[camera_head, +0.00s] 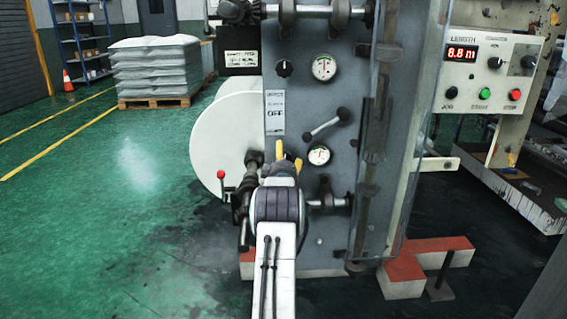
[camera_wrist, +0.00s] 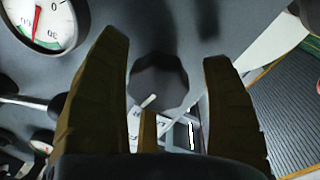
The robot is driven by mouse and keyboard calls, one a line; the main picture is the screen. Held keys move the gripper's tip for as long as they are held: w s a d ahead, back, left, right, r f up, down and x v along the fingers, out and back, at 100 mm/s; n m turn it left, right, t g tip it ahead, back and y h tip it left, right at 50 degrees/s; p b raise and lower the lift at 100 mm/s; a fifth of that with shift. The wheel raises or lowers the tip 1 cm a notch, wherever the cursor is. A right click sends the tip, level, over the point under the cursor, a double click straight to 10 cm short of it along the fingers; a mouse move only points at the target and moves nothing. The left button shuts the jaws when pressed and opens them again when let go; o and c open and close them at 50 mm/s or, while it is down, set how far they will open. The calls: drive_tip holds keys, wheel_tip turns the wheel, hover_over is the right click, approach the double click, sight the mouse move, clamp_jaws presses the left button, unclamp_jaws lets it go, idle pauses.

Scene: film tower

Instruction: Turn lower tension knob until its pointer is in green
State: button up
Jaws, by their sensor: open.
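The lower tension knob (camera_wrist: 158,80) is dark and faceted, with a pale mark near its lower edge in the wrist view. My gripper (camera_wrist: 165,52) is open, with one finger on each side of the knob and visible gaps between. I cannot tell whether the needle is in the green.
A crank handle (camera_head: 327,124) sits above the lower gauge. Higher up are the upper knob (camera_head: 283,69) and upper gauge (camera_head: 323,68). A white roll (camera_head: 212,150) and a red-tipped lever (camera_head: 221,175) are to the left. A clear guard (camera_head: 395,150) stands to the right.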

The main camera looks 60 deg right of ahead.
drive_tip(key=shift+a, duration=0.1)
drive_tip(key=v, duration=1.1)
drive_tip(key=shift+s+a, duration=0.2)
drive_tip(key=shift+a, duration=0.1)
